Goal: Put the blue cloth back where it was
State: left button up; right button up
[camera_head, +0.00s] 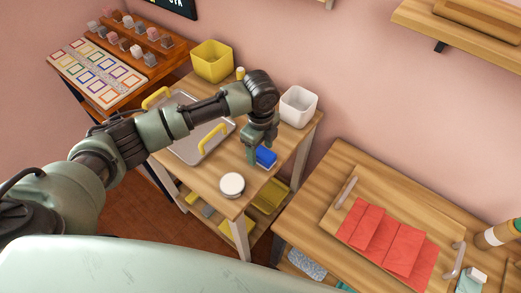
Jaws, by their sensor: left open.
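The blue cloth (266,157) is a small folded bundle on the wooden trolley top (208,186), near its right edge. My left gripper (260,153) is above and around the near side of the cloth, pointing down, with its jaws open. A finger hides part of the cloth, and I cannot tell whether the fingers touch it. My right gripper is not in view.
A round white-lidded tin (231,185) stands just in front of the cloth. A metal tray (187,146) with yellow handles lies left. A white bin (298,106) and a yellow bin (212,61) stand behind. Red folded fabric (385,238) lies on a board at right.

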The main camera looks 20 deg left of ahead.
aim_at(260, 151)
pick_arm(q)
notch_tip(260, 151, up, 12)
jog(key=b, duration=0.1)
jog(key=shift+f+b, duration=0.2)
jog(key=shift+b, duration=0.1)
jog(key=shift+s+f, duration=0.1)
dwell(0.3)
